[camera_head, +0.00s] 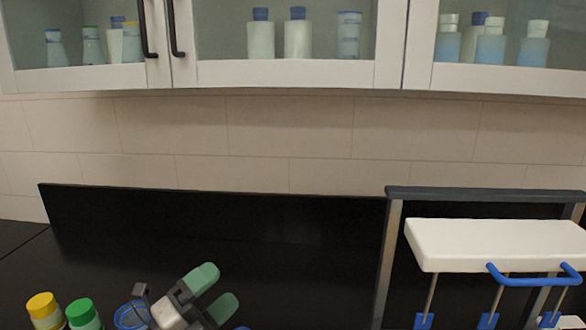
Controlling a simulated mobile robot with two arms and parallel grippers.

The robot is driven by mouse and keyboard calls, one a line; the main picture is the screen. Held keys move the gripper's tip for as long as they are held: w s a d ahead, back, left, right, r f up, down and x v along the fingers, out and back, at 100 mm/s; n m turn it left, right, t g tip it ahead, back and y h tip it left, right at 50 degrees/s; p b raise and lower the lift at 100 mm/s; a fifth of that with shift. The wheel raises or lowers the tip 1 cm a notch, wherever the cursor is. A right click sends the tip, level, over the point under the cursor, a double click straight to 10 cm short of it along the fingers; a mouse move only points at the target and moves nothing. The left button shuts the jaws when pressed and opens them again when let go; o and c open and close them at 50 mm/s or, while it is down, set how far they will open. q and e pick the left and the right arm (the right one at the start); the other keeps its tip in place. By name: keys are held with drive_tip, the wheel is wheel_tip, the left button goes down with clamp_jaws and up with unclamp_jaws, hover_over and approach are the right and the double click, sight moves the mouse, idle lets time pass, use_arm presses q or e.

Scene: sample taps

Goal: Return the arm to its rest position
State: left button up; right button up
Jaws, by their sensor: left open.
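My left gripper (213,292) is at the bottom of the head view, left of centre. Its two green-tipped fingers point up and to the right, spread apart, with nothing between them. It is over the black worktop (130,262), apart from the bottles and the stand. Most of the left arm is below the picture edge. My right gripper does not show.
A yellow-capped bottle (42,306) and a green-capped bottle (80,312) stand left of the gripper. At right, a grey frame (392,255) surrounds a white block (495,243) with a blue handle (530,280). Glass-fronted cabinets (290,72) hang above. The middle worktop looks clear.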

use_arm(q)
drive_tip(key=s+a+f+n+y, duration=0.4)
drive_tip(key=a+f+n+y, duration=0.25)
drive_tip(key=n+y, duration=0.4)
drive_tip(key=s+a+f+n+y, duration=0.3)
drive_tip(key=a+f+n+y, duration=0.35)
drive_tip(key=n, duration=0.75)
drive_tip(key=s+d+f+n+g+h, duration=0.1)
drive_tip(key=s+d+f+g, duration=0.2)
drive_tip(key=s+f+g, duration=0.5)
drive_tip(key=s+d+f+n+g, duration=0.1)
drive_tip(key=s+d+f+g, duration=0.3)
drive_tip(key=s, duration=0.7)
drive_tip(key=s+a+f+x, duration=0.1)
drive_tip(key=s+x, duration=0.2)
drive_tip(key=x, duration=1)
drive_tip(key=s+a+x, duration=0.1)
drive_tip(key=s+x, duration=0.2)
drive_tip(key=x, duration=0.9)
drive_tip(key=s+a+f+g, duration=0.1)
drive_tip(key=s+a+f, duration=0.2)
drive_tip(key=s+f, duration=1.3)
drive_tip(key=shift+s+f+g, duration=0.2)
drive_tip(key=shift+f+g, duration=0.1)
drive_tip(key=shift+f, duration=0.3)
